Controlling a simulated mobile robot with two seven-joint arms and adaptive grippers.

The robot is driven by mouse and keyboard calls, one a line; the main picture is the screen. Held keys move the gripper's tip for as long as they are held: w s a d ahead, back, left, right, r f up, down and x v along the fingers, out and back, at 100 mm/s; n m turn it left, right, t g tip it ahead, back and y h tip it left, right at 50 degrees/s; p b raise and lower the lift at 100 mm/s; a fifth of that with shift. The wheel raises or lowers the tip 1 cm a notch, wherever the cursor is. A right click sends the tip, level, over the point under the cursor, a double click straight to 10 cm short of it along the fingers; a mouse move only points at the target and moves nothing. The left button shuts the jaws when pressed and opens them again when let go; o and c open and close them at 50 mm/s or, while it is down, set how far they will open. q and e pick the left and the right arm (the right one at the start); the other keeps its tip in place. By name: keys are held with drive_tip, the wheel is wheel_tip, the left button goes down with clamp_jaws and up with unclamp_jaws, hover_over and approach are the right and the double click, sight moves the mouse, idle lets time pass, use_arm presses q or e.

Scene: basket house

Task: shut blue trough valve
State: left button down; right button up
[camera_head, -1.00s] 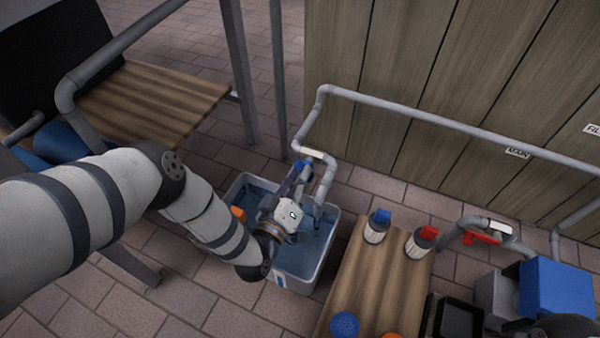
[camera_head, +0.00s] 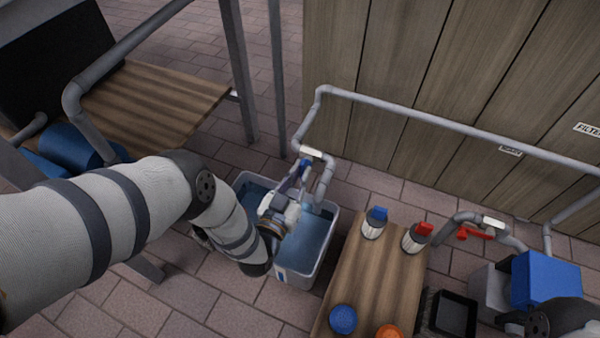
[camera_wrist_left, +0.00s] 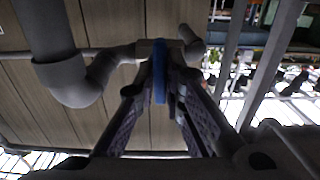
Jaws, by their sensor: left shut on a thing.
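The blue trough valve (camera_head: 309,152) sits on the grey pipe above the water trough (camera_head: 332,232). Its blue handle (camera_head: 304,163) shows just below the pale valve body. My left gripper (camera_head: 298,177) reaches up to it from over the trough and is shut on the handle. In the left wrist view the blue handle (camera_wrist_left: 160,78) stands edge-on between the two fingers (camera_wrist_left: 158,98), with the grey pipe behind. The fingers hide part of the handle. My right gripper does not show.
A red valve handle (camera_head: 474,233) is on another pipe at the right. A wooden bench (camera_head: 372,285) with blue- and red-topped jars and blue and orange balls stands right of the trough. A plank wall (camera_head: 400,70) is behind. A blue box (camera_head: 545,281) is at lower right.

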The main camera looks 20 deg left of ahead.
use_arm(q)
drive_tip(key=shift+w+r, duration=0.2)
idle(0.3)
drive_tip(key=c, duration=1.7)
unclamp_jaws()
drive_tip(key=shift+s+f, duration=0.1)
drive_tip(key=shift+s, duration=0.05)
drive_tip(key=s, duration=1.2)
drive_tip(key=shift+a, duration=0.2)
